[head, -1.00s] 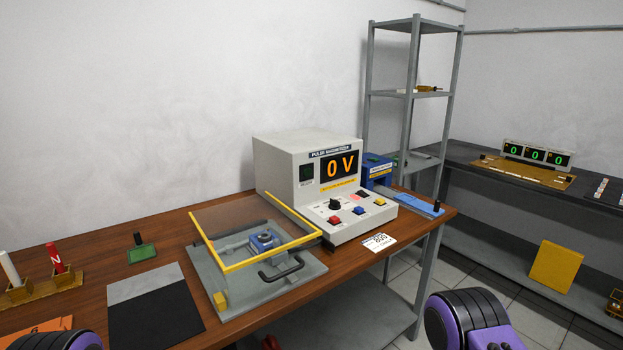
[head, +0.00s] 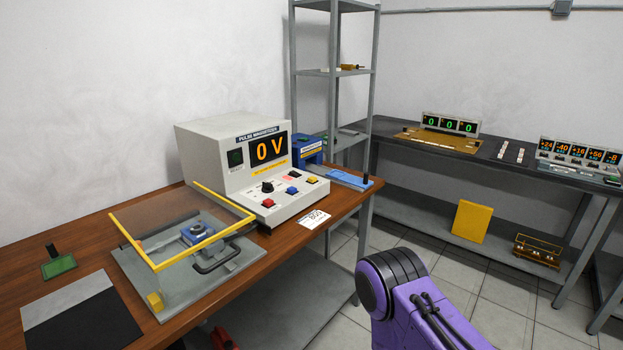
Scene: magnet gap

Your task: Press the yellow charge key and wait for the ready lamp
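The pulse magnetizer (head: 222,165) is a pale grey box on the wooden bench. Its orange display (head: 267,148) reads 0 V. On its sloped front panel are a yellow key (head: 311,180) at the right, a blue key (head: 292,190), a red key (head: 268,203) and a black knob (head: 267,186). A small dark green square (head: 235,157) is left of the display; I cannot tell if it is the ready lamp. A purple and black part of my arm shows at the lower right. Neither gripper is in view.
A yellow-framed clear cover (head: 180,225) sits over a grey plate with a blue fixture (head: 197,233). A white card (head: 314,219) lies at the bench edge. A blue device (head: 307,150) is behind the magnetizer. A dark bench (head: 500,165) with displays and a shelf rack (head: 333,75) stand behind.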

